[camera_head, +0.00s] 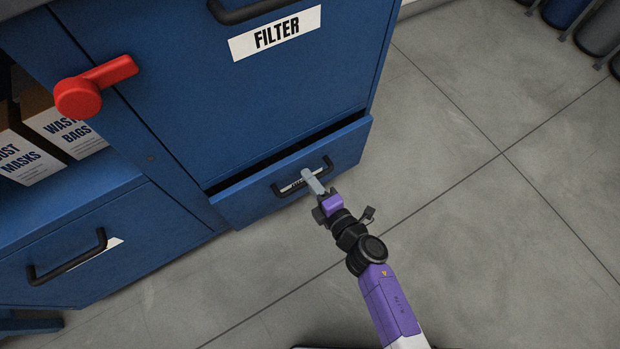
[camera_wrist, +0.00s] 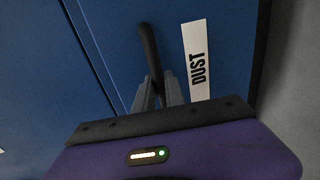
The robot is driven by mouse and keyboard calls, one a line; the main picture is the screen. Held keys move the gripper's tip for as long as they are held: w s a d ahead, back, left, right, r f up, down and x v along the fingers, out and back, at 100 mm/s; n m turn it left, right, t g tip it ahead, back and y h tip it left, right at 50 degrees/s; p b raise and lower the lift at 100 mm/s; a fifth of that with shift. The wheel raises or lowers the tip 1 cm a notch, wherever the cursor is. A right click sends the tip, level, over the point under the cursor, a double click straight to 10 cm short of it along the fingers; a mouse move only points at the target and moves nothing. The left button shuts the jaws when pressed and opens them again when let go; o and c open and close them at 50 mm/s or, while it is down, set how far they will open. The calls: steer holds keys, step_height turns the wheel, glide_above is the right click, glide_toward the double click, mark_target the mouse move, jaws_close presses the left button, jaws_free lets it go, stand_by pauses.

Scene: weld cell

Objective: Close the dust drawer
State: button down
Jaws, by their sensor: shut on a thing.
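The dust drawer (camera_head: 345,148) is the low blue drawer under the filter door, and it stands partly open with a dark gap along its top. Its black bar handle (camera_head: 275,190) runs across its front. In the wrist view the handle (camera_wrist: 149,50) is beside a white label reading DUST (camera_wrist: 196,62). My gripper (camera_head: 311,178) is at the middle of the handle, and in the wrist view its grey fingers (camera_wrist: 158,92) are shut on the bar. The fingers hide part of the handle and label in the head view.
The blue filter door (camera_head: 180,80) is above the drawer. A red lever (camera_head: 97,86) is at upper left. Boxes of masks and bags (camera_head: 58,128) sit on a shelf, above another handled drawer (camera_head: 130,225). Gas cylinders (camera_head: 600,28) stand at the top right. The tiled floor (camera_head: 470,230) is clear at right.

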steer(key=shift+r+x, duration=0.2)
steer(key=shift+x, duration=0.85)
steer(key=shift+r+x, duration=0.2)
steer(key=shift+x, duration=0.85)
steer(key=shift+w, duration=0.1)
steer(key=c, duration=1.4)
jaws_free()
steer(key=p, duration=0.3)
glide_toward(302, 168)
steer(key=x, duration=0.2)
steer(key=shift+w+a+f, duration=0.1)
steer(key=shift+w+f, duration=0.15)
steer(key=shift+f, duration=0.1)
